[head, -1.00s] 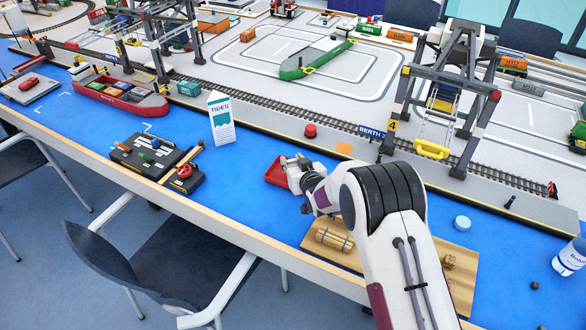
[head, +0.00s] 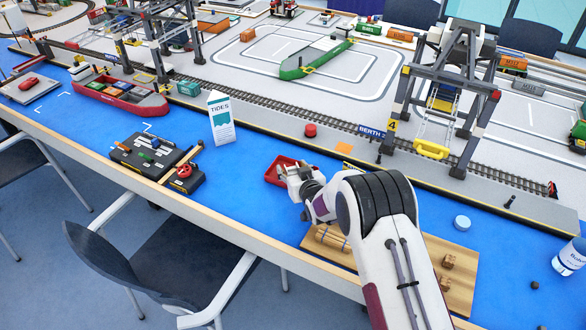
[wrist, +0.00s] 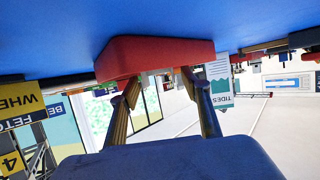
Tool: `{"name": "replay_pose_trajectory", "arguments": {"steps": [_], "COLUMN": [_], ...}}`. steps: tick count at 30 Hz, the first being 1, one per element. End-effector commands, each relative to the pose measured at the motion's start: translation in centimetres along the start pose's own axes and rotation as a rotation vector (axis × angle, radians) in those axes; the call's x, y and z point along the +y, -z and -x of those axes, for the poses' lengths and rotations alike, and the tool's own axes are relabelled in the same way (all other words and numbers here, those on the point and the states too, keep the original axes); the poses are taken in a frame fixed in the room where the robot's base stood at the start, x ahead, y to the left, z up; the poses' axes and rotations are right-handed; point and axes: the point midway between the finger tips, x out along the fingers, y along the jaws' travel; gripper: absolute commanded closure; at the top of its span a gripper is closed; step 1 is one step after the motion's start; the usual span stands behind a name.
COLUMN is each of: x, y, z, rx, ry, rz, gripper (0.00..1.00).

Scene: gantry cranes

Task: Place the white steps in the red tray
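The red tray (head: 271,177) sits on the blue tabletop, in front of the white TIDES card. In the wrist view, which looks upside down, the tray (wrist: 155,55) spans the upper middle. My gripper (head: 287,172) is at the tray's right side and hides part of its inside. In the wrist view the fingers of my gripper (wrist: 160,78) stand apart, with background showing between them and nothing held. I cannot pick out the white steps for certain; a pale shape by the fingers blends with my white gripper.
The TIDES card (head: 221,118) stands behind and left of the tray. A gantry crane (head: 408,95) stands at the back right.

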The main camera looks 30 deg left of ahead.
Motion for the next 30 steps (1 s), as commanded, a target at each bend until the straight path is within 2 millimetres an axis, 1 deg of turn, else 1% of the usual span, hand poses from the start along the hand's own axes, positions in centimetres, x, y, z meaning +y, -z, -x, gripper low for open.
{"name": "replay_pose_trajectory", "arguments": {"steps": [14, 20, 30], "x": [0.0, 0.0, 0.0], "y": [0.3, 0.3, 0.3], "z": [0.3, 1.2, 3.9], "rx": [0.0, 0.0, 0.001], "ry": [0.0, 0.0, 0.0], "rz": [0.0, 0.0, 0.0], "gripper": [0.53, 0.53, 0.53]}}
